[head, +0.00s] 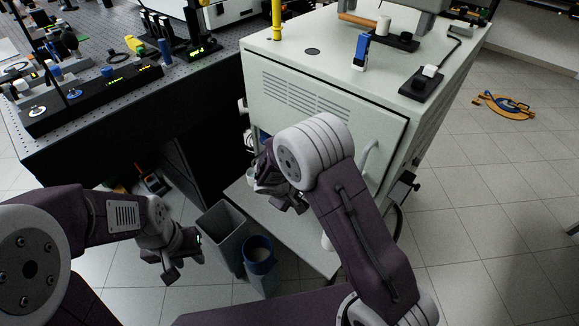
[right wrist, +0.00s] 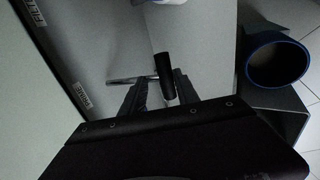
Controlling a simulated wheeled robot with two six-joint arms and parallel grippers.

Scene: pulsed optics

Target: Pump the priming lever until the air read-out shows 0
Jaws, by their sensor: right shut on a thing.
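The priming lever (right wrist: 163,68) shows in the right wrist view as a black cylindrical grip on a thin metal rod, beside a panel with a PRIME label (right wrist: 85,95). My right gripper (right wrist: 155,87) is shut on the lever's grip, with one finger on each side of it. In the head view my right gripper (head: 280,198) is at the front of the white cabinet, low down, and my own arm hides the lever. My left gripper (head: 184,260) is empty, with its fingers apart, beside a grey bin. I cannot make out the air read-out in either view.
The white cabinet (head: 390,140) carries small devices on top. A grey bin (head: 220,232) and a blue-rimmed bucket (head: 258,268) stand close below my grippers. A dark optical table (head: 195,75) is at the left. The tiled floor at the right is mostly free.

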